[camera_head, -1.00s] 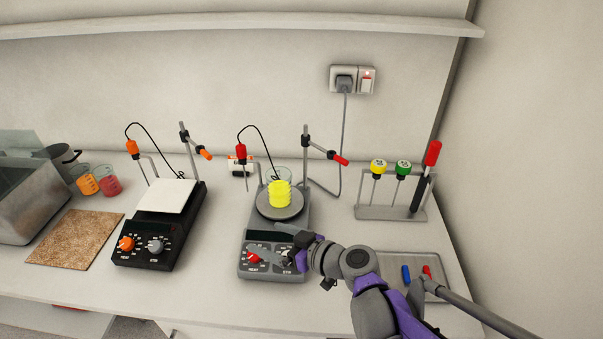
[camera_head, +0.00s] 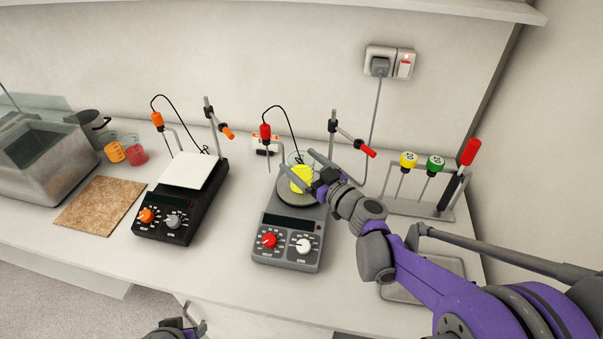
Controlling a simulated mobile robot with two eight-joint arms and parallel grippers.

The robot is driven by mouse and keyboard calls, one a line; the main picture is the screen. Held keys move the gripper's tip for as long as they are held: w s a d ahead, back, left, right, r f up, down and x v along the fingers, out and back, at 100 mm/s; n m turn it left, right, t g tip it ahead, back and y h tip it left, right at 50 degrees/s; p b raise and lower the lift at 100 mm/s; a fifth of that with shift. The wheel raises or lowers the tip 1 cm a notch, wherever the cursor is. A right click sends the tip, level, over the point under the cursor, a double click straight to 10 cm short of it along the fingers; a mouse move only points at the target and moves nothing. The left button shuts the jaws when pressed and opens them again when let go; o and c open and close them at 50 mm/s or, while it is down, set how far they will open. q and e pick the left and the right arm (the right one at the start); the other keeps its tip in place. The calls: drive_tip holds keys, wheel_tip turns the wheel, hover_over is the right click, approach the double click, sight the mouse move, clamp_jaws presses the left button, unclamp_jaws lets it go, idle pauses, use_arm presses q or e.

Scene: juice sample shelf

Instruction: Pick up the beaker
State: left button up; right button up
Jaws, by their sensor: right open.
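The beaker (camera_head: 301,178) of yellow liquid stands upright on the round plate of the grey stirrer with the red knob (camera_head: 287,243). My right gripper (camera_head: 303,174) is open at the beaker, one finger behind its upper right side and the other in front, towards its lower left. The fingers and gripper body hide part of the beaker, and I cannot tell whether they touch it. Part of what looks like my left gripper (camera_head: 180,328) shows at the bottom edge, and its jaws are unclear.
A black stirrer with a white top (camera_head: 187,187) stands left of the grey one. Red-tipped (camera_head: 365,150) and orange-tipped stand arms rise behind them. Beakers of orange (camera_head: 114,153) and red liquid (camera_head: 137,155) stand at the left. A rack (camera_head: 415,206) is at right.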

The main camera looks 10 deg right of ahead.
sight(294, 156)
drive_tip(key=x, duration=0.3)
drive_tip(key=shift+w+a, duration=0.1)
drive_tip(key=shift+w, duration=0.2)
use_arm(q)
drive_tip(key=shift+w+r, duration=0.15)
use_arm(e)
drive_tip(key=shift+s, duration=0.1)
drive_tip(key=shift+c, duration=0.3)
drive_tip(key=shift+c, duration=1.1)
drive_tip(key=c, duration=1.2)
drive_tip(key=shift+o, duration=0.2)
drive_tip(key=shift+r, duration=0.1)
drive_tip(key=shift+r+p, duration=0.95)
drive_tip(key=shift+r, duration=3.65)
use_arm(q)
drive_tip(key=shift+w+r, duration=0.25)
drive_tip(key=shift+r, duration=0.4)
drive_tip(key=shift+w+r, duration=0.25)
drive_tip(key=shift+r, duration=0.35)
use_arm(e)
drive_tip(key=shift+r, duration=0.15)
